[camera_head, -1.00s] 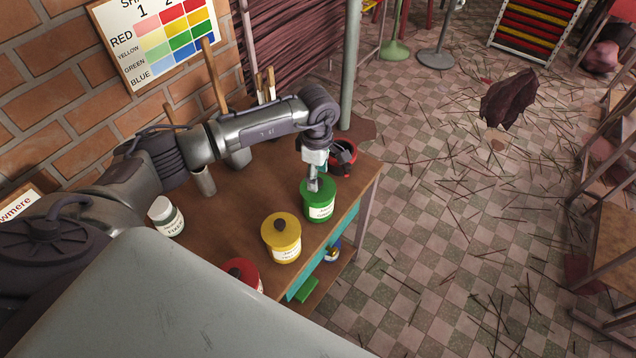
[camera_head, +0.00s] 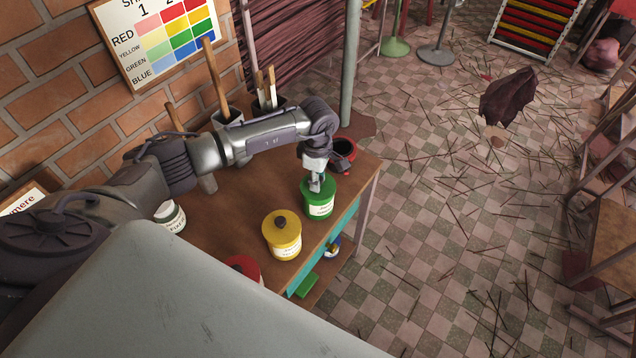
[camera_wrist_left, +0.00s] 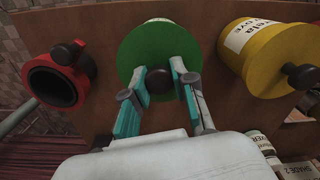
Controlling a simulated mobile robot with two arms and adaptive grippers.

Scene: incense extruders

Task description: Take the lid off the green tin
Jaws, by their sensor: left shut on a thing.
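The green tin (camera_head: 320,208) stands upright near the right end of the wooden bench, with a cream label on its side. Its green lid (camera_wrist_left: 143,43) is on it and has a dark round knob (camera_wrist_left: 160,88) in the middle. My left gripper (camera_head: 316,185) is over the lid, its fingers shut on the knob. In the left wrist view my left gripper (camera_wrist_left: 159,91) has one teal-padded finger on each side of the knob. Whether the lid is lifted at all cannot be told. My right gripper is not in view.
The yellow tin (camera_head: 283,240) stands just beside the green one, with a red tin (camera_head: 243,266) nearer me. An open red pot (camera_head: 344,150) stands behind the green tin. A white jar (camera_head: 171,217) stands by my left arm. A lower shelf (camera_head: 325,272) holds smaller things.

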